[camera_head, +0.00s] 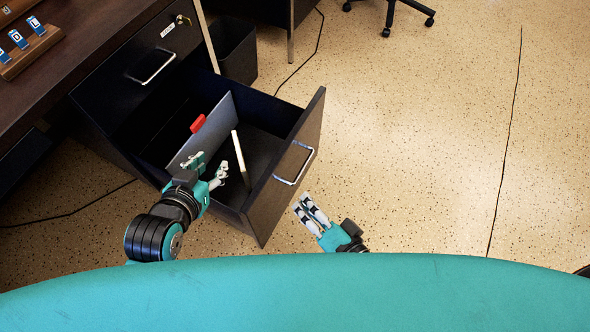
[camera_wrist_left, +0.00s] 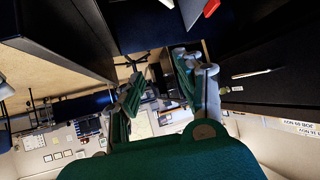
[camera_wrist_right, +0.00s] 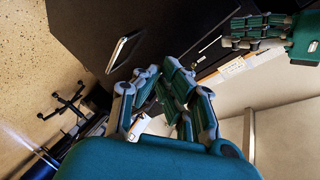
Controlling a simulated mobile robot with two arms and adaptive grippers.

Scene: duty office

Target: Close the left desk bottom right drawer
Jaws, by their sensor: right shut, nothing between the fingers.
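The bottom drawer (camera_head: 283,185) of the dark desk stands pulled far out, its front panel facing right with a silver handle (camera_head: 295,163). A grey upright panel with a red tab (camera_head: 198,123) and a thin pale item (camera_head: 240,158) are inside it. My left gripper (camera_head: 208,171) is open and empty, over the drawer's near side wall; whether it touches is unclear. My right gripper (camera_head: 304,207) is shut and empty, outside the drawer, just beyond the front panel's near end and below the handle in the picture. The handle also shows in the right wrist view (camera_wrist_right: 124,48).
The drawer above (camera_head: 150,62) is closed, with its own handle and a key in a lock (camera_head: 183,19). A black bin (camera_head: 235,50) stands behind the open drawer. A chair base (camera_head: 390,14) is at the back. The speckled floor (camera_head: 420,130) to the right is clear, apart from cables.

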